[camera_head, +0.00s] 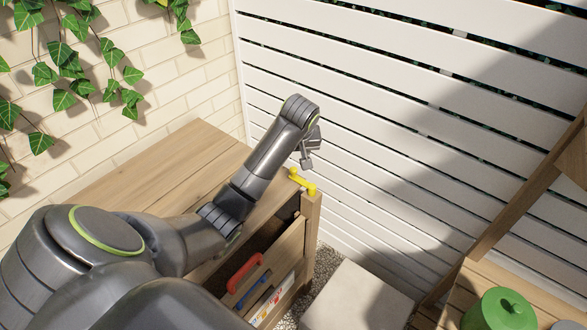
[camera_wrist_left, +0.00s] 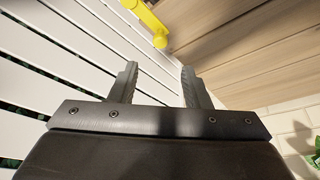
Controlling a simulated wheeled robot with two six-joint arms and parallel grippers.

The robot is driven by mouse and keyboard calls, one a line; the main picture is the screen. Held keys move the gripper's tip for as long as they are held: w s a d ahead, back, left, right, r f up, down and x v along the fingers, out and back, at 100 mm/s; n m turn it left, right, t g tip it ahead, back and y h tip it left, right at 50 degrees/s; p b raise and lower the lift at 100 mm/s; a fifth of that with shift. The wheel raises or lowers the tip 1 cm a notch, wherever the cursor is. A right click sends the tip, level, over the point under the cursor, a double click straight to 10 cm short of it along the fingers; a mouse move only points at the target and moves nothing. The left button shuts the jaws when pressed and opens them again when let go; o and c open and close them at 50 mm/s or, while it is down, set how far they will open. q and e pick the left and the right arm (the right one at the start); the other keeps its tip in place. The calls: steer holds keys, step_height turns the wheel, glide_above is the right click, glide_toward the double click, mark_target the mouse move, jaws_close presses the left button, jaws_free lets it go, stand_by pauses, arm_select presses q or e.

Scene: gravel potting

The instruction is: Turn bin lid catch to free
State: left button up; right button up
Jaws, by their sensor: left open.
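The yellow bin lid catch (camera_head: 302,182) sits at the right front corner of the wooden bin's top. It also shows at the top of the left wrist view (camera_wrist_left: 150,22), beyond my fingertips and apart from them. The wooden bin lid (camera_head: 160,170) appears flat. My left gripper (camera_head: 307,163) is just above and behind the catch, with nothing between its fingers. In the left wrist view its two fingers (camera_wrist_left: 160,75) stand apart. My right gripper is not in view.
A white slatted fence (camera_head: 400,130) stands behind, and a brick wall with ivy is at the left. A green lidded pot (camera_head: 498,312) stands on a wooden surface at the lower right.

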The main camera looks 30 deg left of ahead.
mark_target(293, 169)
arm_select(q)
steer(key=x, duration=0.8)
steer(key=shift+a+f, duration=0.1)
steer(key=shift+f, duration=0.25)
steer(key=shift+w+a+f, duration=0.1)
steer(key=shift+w+f, duration=0.1)
steer(key=shift+f, duration=0.3)
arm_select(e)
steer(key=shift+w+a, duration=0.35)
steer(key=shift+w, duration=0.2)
arm_select(q)
steer(key=shift+c, duration=0.2)
jaws_close()
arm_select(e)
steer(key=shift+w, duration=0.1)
